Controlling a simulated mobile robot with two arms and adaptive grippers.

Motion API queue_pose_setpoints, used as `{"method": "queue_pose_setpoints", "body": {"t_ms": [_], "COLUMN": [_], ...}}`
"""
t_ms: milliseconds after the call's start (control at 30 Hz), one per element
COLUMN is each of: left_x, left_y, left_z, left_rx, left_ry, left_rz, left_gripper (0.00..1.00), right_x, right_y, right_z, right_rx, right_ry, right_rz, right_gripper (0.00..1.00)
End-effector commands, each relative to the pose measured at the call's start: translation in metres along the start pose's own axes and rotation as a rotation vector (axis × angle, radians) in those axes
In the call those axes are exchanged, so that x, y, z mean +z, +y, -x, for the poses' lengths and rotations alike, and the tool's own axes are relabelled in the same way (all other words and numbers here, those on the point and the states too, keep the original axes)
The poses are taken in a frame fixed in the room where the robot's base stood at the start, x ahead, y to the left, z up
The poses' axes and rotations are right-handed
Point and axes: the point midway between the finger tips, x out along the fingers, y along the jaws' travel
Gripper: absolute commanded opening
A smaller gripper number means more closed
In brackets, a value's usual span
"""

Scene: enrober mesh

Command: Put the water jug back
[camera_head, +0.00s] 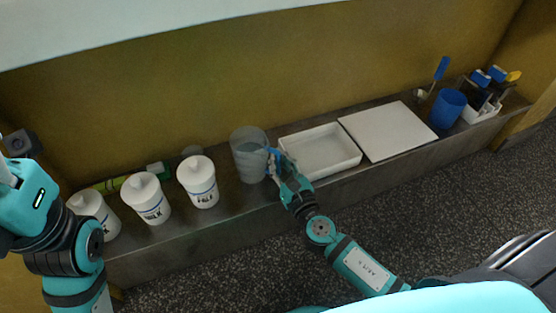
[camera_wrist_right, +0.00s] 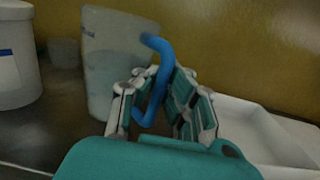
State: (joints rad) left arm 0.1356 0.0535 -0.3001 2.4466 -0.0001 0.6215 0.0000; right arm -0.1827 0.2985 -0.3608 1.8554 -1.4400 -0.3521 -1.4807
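The water jug (camera_head: 248,153) is a clear grey, see-through vessel with a blue handle (camera_head: 273,163) on its right side. It is upright on the steel shelf, between the white tubs and the white tray; I cannot tell whether its base touches the shelf. My right gripper (camera_head: 279,168) is at the handle. In the right wrist view the jug (camera_wrist_right: 112,60) is ahead, and the fingers of my right gripper (camera_wrist_right: 164,82) close in on both sides of the blue handle (camera_wrist_right: 160,88). My left arm is at the left edge, its fingers out of frame.
Several white lidded tubs (camera_head: 146,198) stand left of the jug, with a small grey cup (camera_head: 191,151) behind. To the right are a shallow white tray (camera_head: 320,150), a white board (camera_head: 388,130), a blue cup (camera_head: 448,108) and a tool caddy (camera_head: 482,112). A wall runs behind.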

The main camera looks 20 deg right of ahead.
Motion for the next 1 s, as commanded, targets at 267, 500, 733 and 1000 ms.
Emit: {"method": "queue_pose_setpoints", "body": {"t_ms": [267, 500, 733, 1000], "left_x": [-0.001, -0.001, 0.000, 0.000], "left_y": [0.000, 0.000, 0.000, 0.000], "left_z": [-0.001, -0.002, 0.001, 0.003], "left_rx": [0.001, 0.001, -0.002, 0.000], "left_ry": [0.004, 0.005, 0.000, -0.002], "left_rz": [0.000, 0.000, 0.001, 0.001], "left_gripper": [0.40, 0.40, 0.40, 0.40], "right_x": [-0.001, 0.000, -0.001, -0.001], "right_y": [0.000, 0.000, 0.000, 0.000], "right_z": [0.000, 0.000, 0.025, 0.084], "right_rx": [0.000, 0.001, 0.002, 0.003], "right_ry": [0.001, 0.001, 0.005, 0.005], "right_rz": [0.000, 0.000, 0.001, 0.003], "right_gripper": [0.29, 0.29, 0.29, 0.29]}}
